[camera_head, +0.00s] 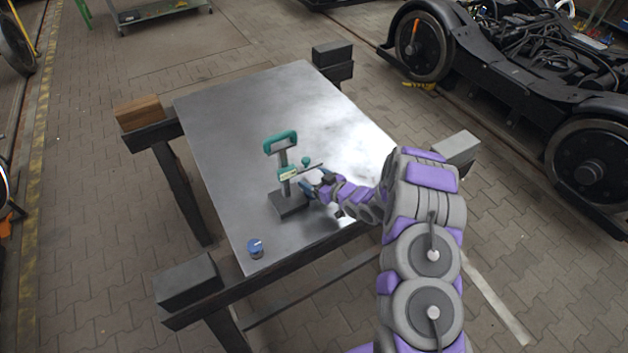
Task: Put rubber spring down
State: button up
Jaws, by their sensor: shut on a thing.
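My gripper (309,187) is near the middle of the steel table (215,130), just right of a bench stand (287,205) with a dark base and a teal handle. Its fingers are shut on a small, dark bluish thing close to the stand's column. The fingers and the stand partly hide this thing, and I cannot tell for sure that it is the rubber spring. A small short cylinder (256,249) with a blue top and dark side stands upright on the table near its front left corner, apart from my gripper. I cannot tell whether it is a rubber spring.
A thin lever with a teal knob (306,161) sticks out from the stand above my gripper. Brown (139,112) and dark grey (188,281) blocks sit on the trestle ends. The table's back and left are clear. A bogie (500,60) stands on the right.

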jog(key=o, duration=1.1)
jog(key=shift+a, duration=0.1)
jog(key=o, duration=0.3)
jog(key=shift+d, duration=0.3)
jog(key=shift+p+v, duration=0.85)
jog(key=shift+v, duration=5.15)
jog(key=shift+r, duration=0.1)
